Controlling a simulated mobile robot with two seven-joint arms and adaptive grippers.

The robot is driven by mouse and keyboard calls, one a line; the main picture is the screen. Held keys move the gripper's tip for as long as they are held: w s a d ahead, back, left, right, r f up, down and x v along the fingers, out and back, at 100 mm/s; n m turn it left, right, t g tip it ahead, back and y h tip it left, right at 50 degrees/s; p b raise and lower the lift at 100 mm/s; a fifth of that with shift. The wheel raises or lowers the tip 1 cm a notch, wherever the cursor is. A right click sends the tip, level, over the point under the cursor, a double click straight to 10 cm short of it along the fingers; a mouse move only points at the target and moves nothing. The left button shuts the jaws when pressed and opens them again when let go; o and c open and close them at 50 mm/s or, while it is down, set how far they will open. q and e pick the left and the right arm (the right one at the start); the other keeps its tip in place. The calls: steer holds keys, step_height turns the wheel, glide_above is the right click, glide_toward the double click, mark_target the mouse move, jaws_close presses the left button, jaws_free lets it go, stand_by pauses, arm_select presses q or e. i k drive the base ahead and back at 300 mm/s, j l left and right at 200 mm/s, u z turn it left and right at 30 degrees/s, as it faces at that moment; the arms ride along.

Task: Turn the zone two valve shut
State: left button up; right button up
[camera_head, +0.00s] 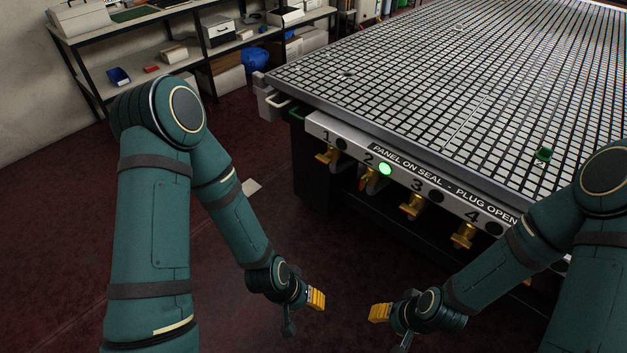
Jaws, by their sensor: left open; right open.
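The zone two valve (371,184) is under the label 2 on the front panel (398,178) of the grid table. Its lit green lamp (385,169) is beside the label. The valve is small in view, and its exact handle angle is hard to read. My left gripper (303,311) is open and empty, low in front of the table and apart from the valve. My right gripper (391,327) is open and empty, to the right of the left one, also apart from the valve.
Brass valves one (327,155), three (413,206) and four (463,236) sit along the same panel, with dark lamps. The gridded tabletop (450,85) holds a small green piece (543,154). Shelves (150,45) stand at the back left. Open floor lies before the table.

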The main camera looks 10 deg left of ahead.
mark_target(363, 180)
steer(key=i+l+z, duration=0.1)
steer(key=i+z, duration=0.7)
steer(key=k+l, duration=0.05)
